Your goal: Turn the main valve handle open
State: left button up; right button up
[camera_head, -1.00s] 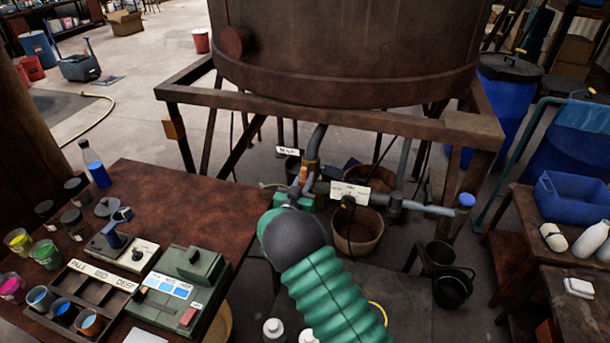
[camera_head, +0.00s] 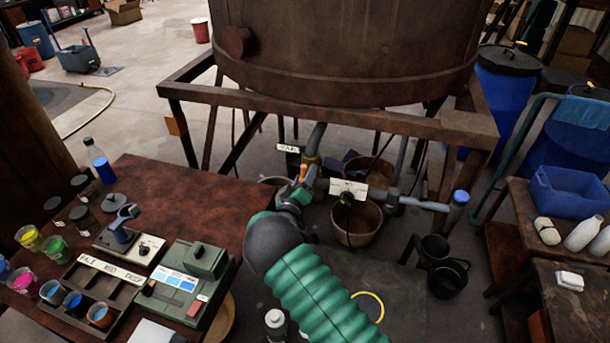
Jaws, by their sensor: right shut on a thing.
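The pipework with the main valve (camera_head: 313,160) hangs under the big rusty vat (camera_head: 350,45). An orange-brown handle (camera_head: 303,172) stands up at the valve, beside the vertical pipe. My right gripper (camera_head: 297,190) is at this handle, shut on it. My green-sleeved right arm comes up from the bottom and partly hides the jaws and the handle's lower part. A white label plate (camera_head: 348,189) hangs just right of the gripper, and a smaller one (camera_head: 289,148) sits to the upper left. My left gripper is not in view.
A table (camera_head: 190,190) with a green device (camera_head: 187,285) and cups stands close on the left. The vat's frame (camera_head: 330,118) crosses above the pipes. Buckets (camera_head: 357,225) stand below. A side pipe ends in a blue cap (camera_head: 461,197) on the right.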

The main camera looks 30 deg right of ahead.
jog(key=shift+o, duration=1.2)
jog(key=shift+n, duration=0.7)
jog(key=shift+o, duration=0.2)
jog(key=o, duration=1.3)
jog(key=shift+c, duration=0.2)
jog(key=shift+a, duration=0.1)
jog(key=v, duration=1.6)
jog(key=shift+s+a, duration=0.25)
jog(key=shift+a, duration=0.05)
jog(key=shift+f, duration=0.1)
